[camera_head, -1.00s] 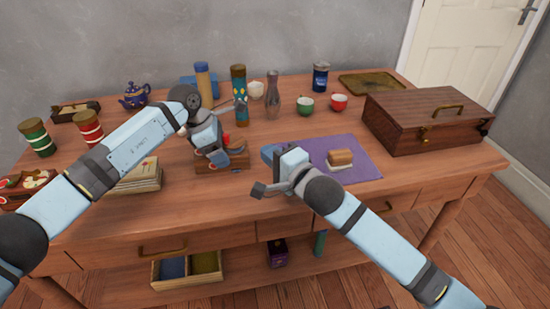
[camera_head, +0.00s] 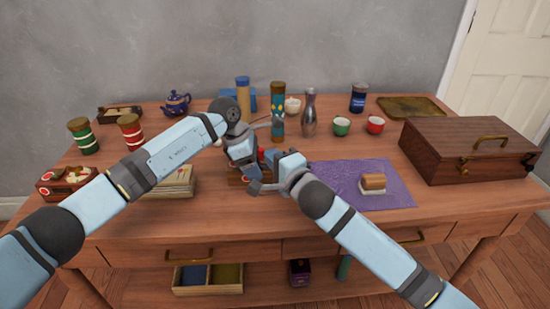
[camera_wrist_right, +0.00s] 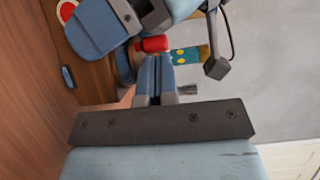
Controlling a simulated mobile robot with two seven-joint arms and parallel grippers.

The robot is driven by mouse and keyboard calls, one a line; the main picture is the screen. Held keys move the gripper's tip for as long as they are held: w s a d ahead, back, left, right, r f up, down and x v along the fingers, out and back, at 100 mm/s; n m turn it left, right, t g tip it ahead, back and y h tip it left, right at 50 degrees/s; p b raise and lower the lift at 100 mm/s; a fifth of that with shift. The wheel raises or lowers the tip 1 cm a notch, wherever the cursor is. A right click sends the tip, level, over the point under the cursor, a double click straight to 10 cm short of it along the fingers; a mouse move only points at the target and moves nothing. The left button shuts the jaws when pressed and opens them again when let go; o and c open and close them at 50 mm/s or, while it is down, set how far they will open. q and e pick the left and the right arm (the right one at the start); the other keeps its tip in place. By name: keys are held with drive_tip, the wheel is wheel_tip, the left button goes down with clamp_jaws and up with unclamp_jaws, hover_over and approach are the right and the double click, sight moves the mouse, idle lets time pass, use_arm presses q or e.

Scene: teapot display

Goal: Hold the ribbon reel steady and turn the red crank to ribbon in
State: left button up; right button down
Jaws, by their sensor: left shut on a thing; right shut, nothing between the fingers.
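The ribbon reel (camera_head: 235,180), on a low wooden base, sits on the table and is mostly hidden by my grippers. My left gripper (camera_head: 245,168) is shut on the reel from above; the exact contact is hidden. The red crank knob (camera_head: 262,154) shows between the two grippers, and in the right wrist view the red knob (camera_wrist_right: 152,44) is just beyond my right fingertips. My right gripper (camera_head: 268,168) is shut and empty, close beside the crank. Its closed blue fingers (camera_wrist_right: 155,70) point toward the knob; I cannot tell whether they touch it.
A purple cloth (camera_head: 345,190) with a small brown-and-white block (camera_head: 373,182) lies to the right. A wooden case (camera_head: 465,150) stands beyond it. A tall patterned canister (camera_head: 278,110) and a grey vase (camera_head: 310,115) stand behind. A paper stack (camera_head: 172,182) is left.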

drive_tip(key=shift+a+r+m+t+h, duration=0.1)
drive_tip(key=shift+a+m+t+h, duration=0.2)
drive_tip(key=shift+a+m+h, duration=0.25)
drive_tip(key=shift+a+h, duration=0.1)
drive_tip(key=shift+h, duration=0.15)
drive_tip(key=shift+w, duration=0.1)
drive_tip(key=shift+a+f, duration=0.15)
drive_tip(key=shift+f, duration=0.2)
